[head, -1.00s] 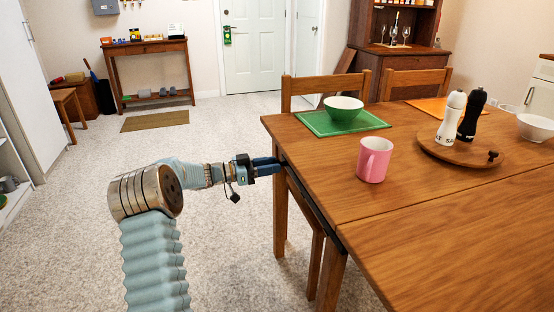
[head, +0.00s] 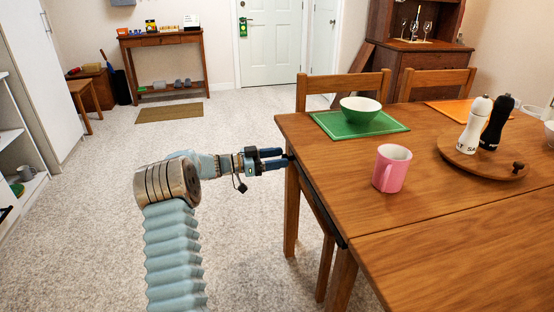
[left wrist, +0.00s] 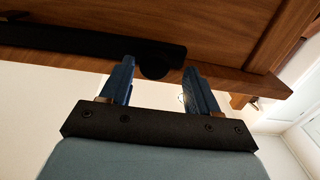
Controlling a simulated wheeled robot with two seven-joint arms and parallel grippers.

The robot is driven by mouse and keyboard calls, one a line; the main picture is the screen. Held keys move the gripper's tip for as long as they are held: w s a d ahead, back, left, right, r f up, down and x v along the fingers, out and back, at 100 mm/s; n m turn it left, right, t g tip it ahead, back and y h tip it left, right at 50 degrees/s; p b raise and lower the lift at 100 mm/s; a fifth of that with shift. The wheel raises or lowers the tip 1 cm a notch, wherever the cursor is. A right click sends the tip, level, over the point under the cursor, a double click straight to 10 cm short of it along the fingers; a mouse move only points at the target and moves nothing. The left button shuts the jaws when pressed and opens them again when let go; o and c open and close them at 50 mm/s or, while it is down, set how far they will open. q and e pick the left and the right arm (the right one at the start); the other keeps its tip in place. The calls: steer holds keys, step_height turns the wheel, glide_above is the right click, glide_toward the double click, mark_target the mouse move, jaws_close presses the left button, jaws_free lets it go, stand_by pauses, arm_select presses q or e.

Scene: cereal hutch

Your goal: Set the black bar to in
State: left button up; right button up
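The black bar (head: 322,208) runs under the left edge of the wooden table (head: 440,245). In the left wrist view the black bar (left wrist: 95,42) shows as a dark strip along the underside, with a round dark end (left wrist: 153,66) between and just beyond my fingertips. My left gripper (head: 285,158) is at the table's left edge, near the bar's far end. In the left wrist view my left gripper (left wrist: 158,74) has its two blue fingers apart with nothing clearly held between them. Whether a finger touches the bar cannot be told. My right gripper is not in view.
A pink mug (head: 391,169), a green bowl (head: 360,109) on a green mat (head: 385,125), and a white shaker (head: 474,125) and black shaker (head: 496,124) on a round board (head: 480,163) stand on the table. Chairs (head: 342,83) stand behind it. Floor left of the table is clear.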

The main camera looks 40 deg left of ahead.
arm_select(q)
steer(key=shift+s, duration=0.1)
steer(key=b+v, duration=0.1)
steer(key=v, duration=1.2)
steer(key=shift+s+a, duration=0.2)
